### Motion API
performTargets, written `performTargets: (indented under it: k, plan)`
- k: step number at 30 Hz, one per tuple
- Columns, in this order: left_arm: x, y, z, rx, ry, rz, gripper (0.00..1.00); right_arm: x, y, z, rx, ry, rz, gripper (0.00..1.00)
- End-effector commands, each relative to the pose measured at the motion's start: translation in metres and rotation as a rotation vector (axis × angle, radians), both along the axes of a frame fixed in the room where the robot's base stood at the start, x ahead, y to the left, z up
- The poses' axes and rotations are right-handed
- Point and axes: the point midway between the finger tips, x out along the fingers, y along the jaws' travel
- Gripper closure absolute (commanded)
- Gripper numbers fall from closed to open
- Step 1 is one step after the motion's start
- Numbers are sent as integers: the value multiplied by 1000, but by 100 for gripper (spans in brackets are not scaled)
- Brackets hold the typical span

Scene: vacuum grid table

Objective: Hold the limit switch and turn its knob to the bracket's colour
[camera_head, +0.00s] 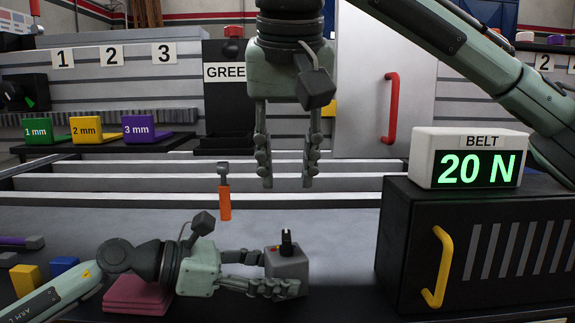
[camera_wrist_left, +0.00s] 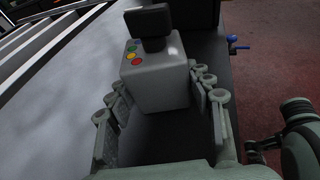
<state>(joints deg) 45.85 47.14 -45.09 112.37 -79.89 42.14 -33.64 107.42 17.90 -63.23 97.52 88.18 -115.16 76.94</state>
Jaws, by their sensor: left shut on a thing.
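The limit switch is a grey box (camera_head: 288,268) with an upright black knob (camera_head: 287,241) on top. In the left wrist view, the box (camera_wrist_left: 158,82) shows several coloured dots beside the dark knob (camera_wrist_left: 148,20). I cannot tell which dot the knob points to. My left gripper (camera_head: 282,274) is shut on the box, a finger on each side; it also shows in the left wrist view (camera_wrist_left: 160,100). My right gripper (camera_head: 286,183) hangs above the switch, fingers down, open and empty.
A sign reading "GREE" (camera_head: 224,72) is partly covered by my right gripper. A black cabinet (camera_head: 470,268) bearing a "20 N" display (camera_head: 430,165) stands right. Pink slabs (camera_head: 135,295) lie under my left arm.

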Motion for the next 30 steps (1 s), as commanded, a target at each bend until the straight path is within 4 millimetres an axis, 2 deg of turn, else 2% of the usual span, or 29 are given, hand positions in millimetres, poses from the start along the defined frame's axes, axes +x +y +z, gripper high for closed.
performTargets:
  k: [4, 5, 10, 22, 26, 30]
  plan:
    - [0, 0, -1, 2, 2, -1, 65, 0, 0, 0, 0, 0, 0, 67]
    - [0, 0, -1, 2, 2, -1, 46, 0, 0, 0, 0, 0, 0, 67]
    - [0, 0, -1, 1, 1, -1, 25, 0, 0, 0, 0, 0, 0, 67]
    - [-1, 6, 1, 1, 0, 1, 24, 0, 0, 0, 0, 0, 0, 67]
    - [-6, 24, 6, 2, 1, 4, 24, 0, 0, 0, 0, 0, 0, 67]
    - [-15, 52, 15, 4, 2, 4, 24, 0, 0, 0, 0, 0, 0, 67]
